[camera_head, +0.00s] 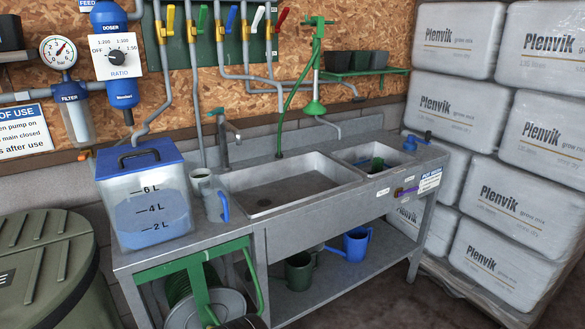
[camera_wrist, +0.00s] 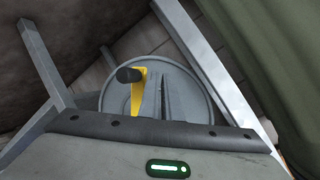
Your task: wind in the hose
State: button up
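The hose reel (camera_head: 205,310) sits low under the left end of the sink bench, with a green frame and a grey disc. Dark green hose (camera_head: 178,287) shows wound behind the disc. In the wrist view the grey disc (camera_wrist: 195,88) faces me and carries a yellow crank (camera_wrist: 137,98) with a black knob (camera_wrist: 129,75). My gripper (camera_wrist: 162,80) points at the disc, its two grey fingers together with nothing seen between them. The knob and crank are just left of the fingers, and I see no grip on them. The hose's free end is not identifiable.
A clear water tank (camera_head: 147,205) with a blue lid stands on the bench above the reel. A green barrel (camera_head: 45,270) stands left of it. Bench legs (camera_wrist: 45,65) flank the reel in the wrist view. Bagged grow mix (camera_head: 500,240) is stacked at right.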

jog(key=o, duration=1)
jog(key=s+d+p, duration=0.3)
jog(key=s+d, duration=0.1)
jog(key=s, duration=0.2)
jog(key=shift+s, duration=0.4)
jog(key=shift+s+d, duration=0.1)
jog(key=shift+d, duration=0.05)
